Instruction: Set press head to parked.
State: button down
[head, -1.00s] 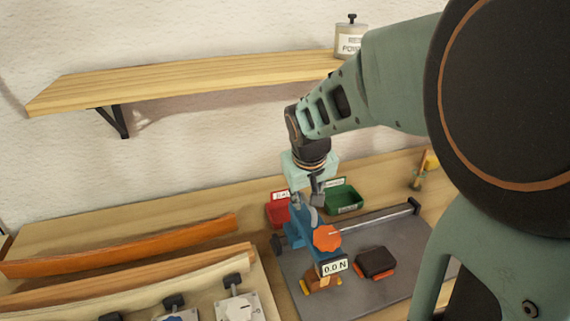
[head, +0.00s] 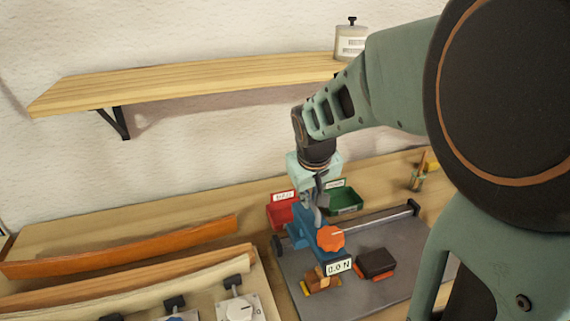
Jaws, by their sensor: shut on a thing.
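The press head is a blue block (head: 305,222) on the grey bench plate (head: 382,293), with an orange knob (head: 331,238) and a white display (head: 339,266) reading 0.0 N on its front. My gripper (head: 319,205) points down at the top of the press head and is shut on a part of it. The fingers are small here, so the exact part they hold is unclear. A rail (head: 380,223) runs along the back of the plate to a dark end stop (head: 414,207) on the right. A small orange-brown wooden piece (head: 318,280) lies beside the display.
A dark block with an orange base (head: 376,263) sits on the plate to the right. A red bin (head: 282,211) and a green bin (head: 344,201) stand behind. Bent laths (head: 120,246) lie left. A wooden shelf (head: 190,82) hangs above.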

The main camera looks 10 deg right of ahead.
jog(key=w+d, duration=0.3)
jog(key=d, duration=1.4)
jog(key=w+d, duration=0.3)
jog(key=d, duration=1.4)
jog(key=shift+w+r, duration=0.15)
jog(key=shift+w, duration=0.2)
jog(key=c, duration=2)
grip_release()
jog(key=shift+d, duration=0.1)
jog(key=v, duration=1.1)
jog(key=shift+s+r, duration=0.2)
jog(key=shift+r, duration=0.15)
jog(key=shift+b, duration=0.3)
